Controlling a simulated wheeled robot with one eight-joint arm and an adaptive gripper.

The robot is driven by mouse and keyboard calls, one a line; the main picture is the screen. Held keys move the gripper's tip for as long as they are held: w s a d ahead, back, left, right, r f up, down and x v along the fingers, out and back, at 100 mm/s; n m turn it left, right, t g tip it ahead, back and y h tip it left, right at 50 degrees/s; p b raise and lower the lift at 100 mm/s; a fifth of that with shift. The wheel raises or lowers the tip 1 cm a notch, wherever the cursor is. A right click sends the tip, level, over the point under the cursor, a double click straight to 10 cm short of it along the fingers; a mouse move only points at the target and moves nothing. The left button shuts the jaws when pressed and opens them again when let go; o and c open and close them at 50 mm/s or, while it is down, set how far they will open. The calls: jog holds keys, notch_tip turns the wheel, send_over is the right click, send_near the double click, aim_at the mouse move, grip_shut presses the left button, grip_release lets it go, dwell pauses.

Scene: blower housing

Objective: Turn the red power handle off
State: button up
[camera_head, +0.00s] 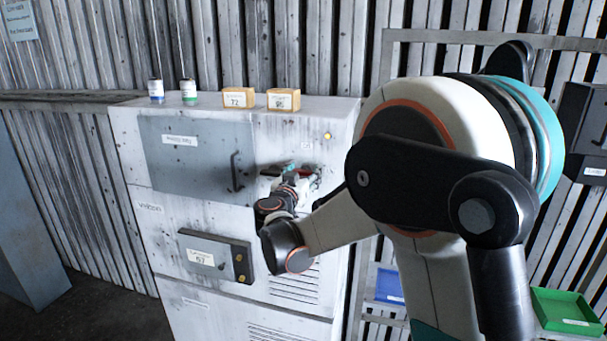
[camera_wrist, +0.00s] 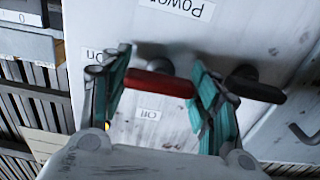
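The red power handle (camera_wrist: 158,83) lies roughly level across the middle of the wrist view, on the pale front of the cabinet. An upside-down "Power" label (camera_wrist: 182,8) is above it, an "On" label (camera_wrist: 90,55) left and an "Off" label (camera_wrist: 148,114) below. My gripper (camera_wrist: 163,88) is open, with one teal finger at each end of the handle. I cannot tell whether the fingers touch it. In the head view my gripper (camera_head: 291,175) is at the cabinet's upper right, mostly hiding the handle.
A black handle (camera_wrist: 256,86) sits close right of my right finger in the wrist view. The cabinet (camera_head: 160,240) has a grey door (camera_head: 190,155) with a dark pull and a protruding box (camera_head: 215,257). Cans and small boxes (camera_head: 238,97) stand on top.

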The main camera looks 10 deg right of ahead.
jog(key=shift+n+b, duration=0.3)
jog(key=n+b, duration=0.2)
jog(key=shift+f+n, duration=0.2)
jog(key=shift+n, duration=0.1)
jog(key=n+b, duration=0.3)
jog(key=n, duration=0.2)
jog(key=shift+b, duration=0.3)
jog(key=n+b, duration=0.2)
jog(key=n, duration=0.2)
jog(key=shift+r+n, duration=0.1)
jog(key=shift+n, duration=0.3)
jog(key=n+b, duration=0.1)
jog(key=n, duration=0.3)
jog(key=shift+n+b, duration=0.3)
jog(key=shift+n, duration=0.1)
jog(key=o, duration=0.8)
jog(key=shift+r, duration=0.15)
